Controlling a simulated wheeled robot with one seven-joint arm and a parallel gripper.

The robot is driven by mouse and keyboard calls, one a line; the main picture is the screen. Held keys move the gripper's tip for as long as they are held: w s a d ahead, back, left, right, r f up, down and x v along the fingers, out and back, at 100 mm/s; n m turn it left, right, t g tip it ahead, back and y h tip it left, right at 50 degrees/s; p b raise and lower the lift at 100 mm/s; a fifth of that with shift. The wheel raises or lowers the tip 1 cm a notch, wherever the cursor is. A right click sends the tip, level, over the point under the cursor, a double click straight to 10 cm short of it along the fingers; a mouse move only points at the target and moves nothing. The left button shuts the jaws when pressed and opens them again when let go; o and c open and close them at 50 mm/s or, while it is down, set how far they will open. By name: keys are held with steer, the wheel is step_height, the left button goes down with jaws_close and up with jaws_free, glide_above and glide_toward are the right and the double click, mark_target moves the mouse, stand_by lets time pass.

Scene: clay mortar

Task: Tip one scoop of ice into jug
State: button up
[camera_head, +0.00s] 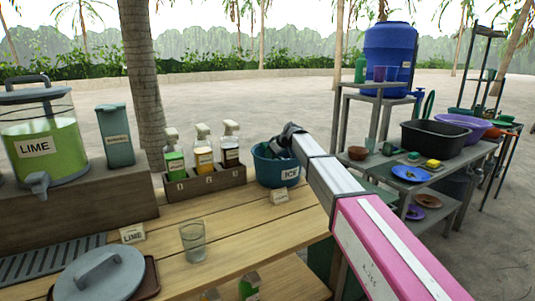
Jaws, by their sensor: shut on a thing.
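The blue ice bucket (268,174), labelled ICE, stands at the back right of the wooden counter. I cannot tell whether ice is in the scoop. A clear glass vessel (193,241) stands upright near the middle of the counter, with no contents that I can make out. I cannot tell whether it is the jug.
A lime dispenser (44,145) stands at left beside a grey-green canister (115,138). A rack of bottles (203,181) is left of the bucket. Label cards (132,234) stand on the counter. A grey lid (99,278) lies front left. The counter between glass and bucket is mostly clear.

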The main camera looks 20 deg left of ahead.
steer(key=shift+s+d, duration=0.3)
steer(key=shift+d, duration=0.65)
steer(key=shift+d+r, duration=0.2)
steer(key=shift+r, duration=0.45)
steer(key=shift+d+r, duration=0.15)
steer(key=shift+r, duration=0.45)
steer(key=a+r+g+h, duration=0.1)
steer(key=a+r+h, duration=0.1)
steer(key=r, duration=0.5)
steer(key=w+a+r+g+h, duration=0.1)
steer(key=r+h, duration=0.4)
steer(key=r, duration=0.1)
steer(key=shift+a+r, duration=0.4)
